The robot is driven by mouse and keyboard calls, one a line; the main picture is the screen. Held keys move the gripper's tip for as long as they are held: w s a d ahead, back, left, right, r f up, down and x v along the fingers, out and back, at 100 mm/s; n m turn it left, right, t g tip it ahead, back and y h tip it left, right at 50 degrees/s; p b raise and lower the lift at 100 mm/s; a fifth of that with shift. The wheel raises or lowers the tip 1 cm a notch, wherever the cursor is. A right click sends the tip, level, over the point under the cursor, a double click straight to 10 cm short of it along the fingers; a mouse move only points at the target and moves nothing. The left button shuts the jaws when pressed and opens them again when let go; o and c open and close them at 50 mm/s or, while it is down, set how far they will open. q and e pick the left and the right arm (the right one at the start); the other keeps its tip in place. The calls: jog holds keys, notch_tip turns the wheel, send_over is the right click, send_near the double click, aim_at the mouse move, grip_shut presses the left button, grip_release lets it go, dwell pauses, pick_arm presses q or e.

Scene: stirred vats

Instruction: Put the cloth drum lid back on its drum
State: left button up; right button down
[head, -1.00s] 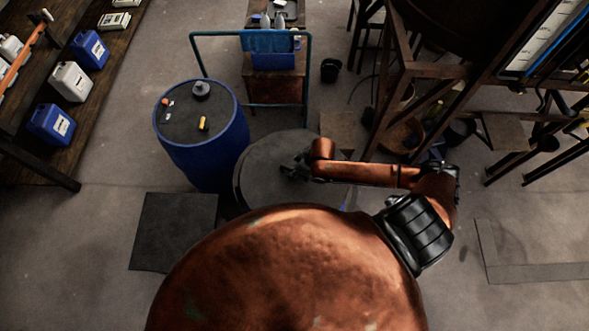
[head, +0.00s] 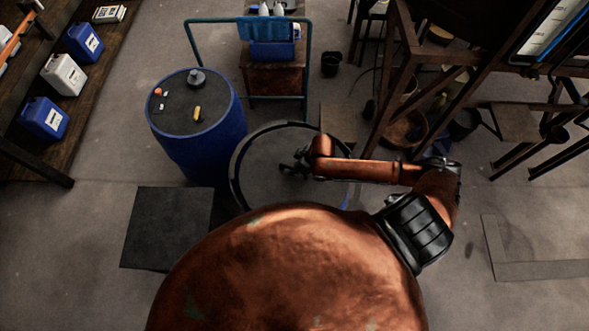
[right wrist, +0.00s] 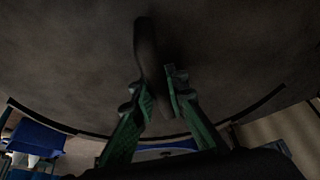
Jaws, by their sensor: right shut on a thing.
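The cloth drum lid (head: 262,170) is a wide, flat grey disc with a dark rim, just beyond my copper body in the head view. My body hides its near part. My right gripper (head: 290,166) reaches in from the right over its top. In the right wrist view the green-padded fingers (right wrist: 160,102) are shut on the dark upright handle (right wrist: 152,60) of the lid. A sliver of blue shows by the lid's right edge; I cannot tell whether a drum is under the lid. My left gripper is not in view.
A closed blue drum (head: 214,150) stands left of the lid, with small items on top. A teal-railed cart (head: 308,70) is behind. A dark square plate (head: 165,225) is at left, canister shelving (head: 30,160) at far left, a timber frame (head: 400,85) at right.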

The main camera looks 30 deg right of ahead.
jog(key=shift+w+f, duration=0.1)
jog(key=shift+f, duration=0.45)
dwell(0.6)
jog(key=c, duration=1.8)
grip_release()
jog(key=shift+s+f, duration=0.1)
jog(key=shift+s, duration=0.1)
jog(key=v, duration=1.2)
jog(key=shift+w, duration=0.1)
